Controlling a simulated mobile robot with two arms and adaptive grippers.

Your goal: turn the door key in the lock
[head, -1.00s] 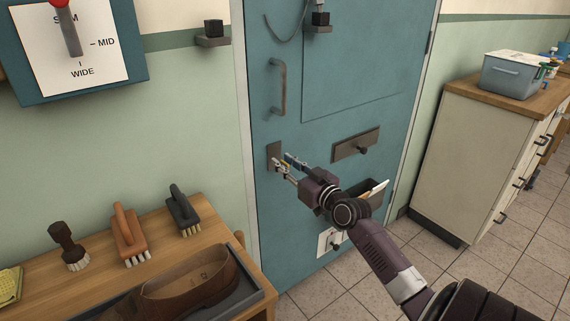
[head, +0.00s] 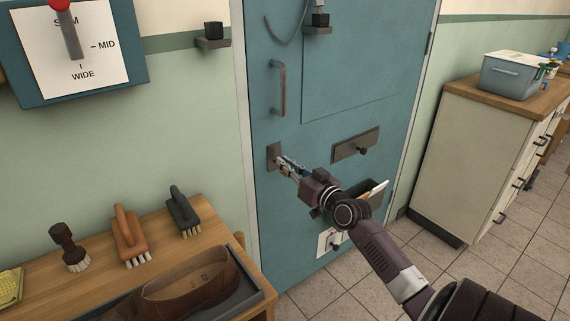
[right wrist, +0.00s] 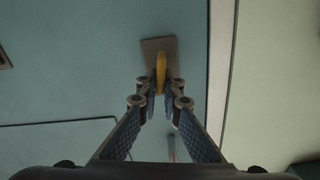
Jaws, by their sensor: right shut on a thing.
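The blue-green door (head: 350,80) has a dark lock plate (head: 273,153) below its pull handle (head: 278,88). The plate also shows in the right wrist view (right wrist: 151,47). A yellow key (right wrist: 161,70) stands out from the plate, its flat head seen nearly edge-on. My right gripper (head: 284,166) is at the lock, its fingers shut on the key head. In the head view the fingers mostly hide the key; how far it sits in the lock is hidden. My left gripper is out of view.
A wooden bench (head: 95,235) with several brushes and a brown shoe (head: 190,295) stands at lower left. A plate with a knob (head: 356,145) and a holder with papers are on the door near my right arm. A cabinet (head: 470,160) stands at right; floor between is clear.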

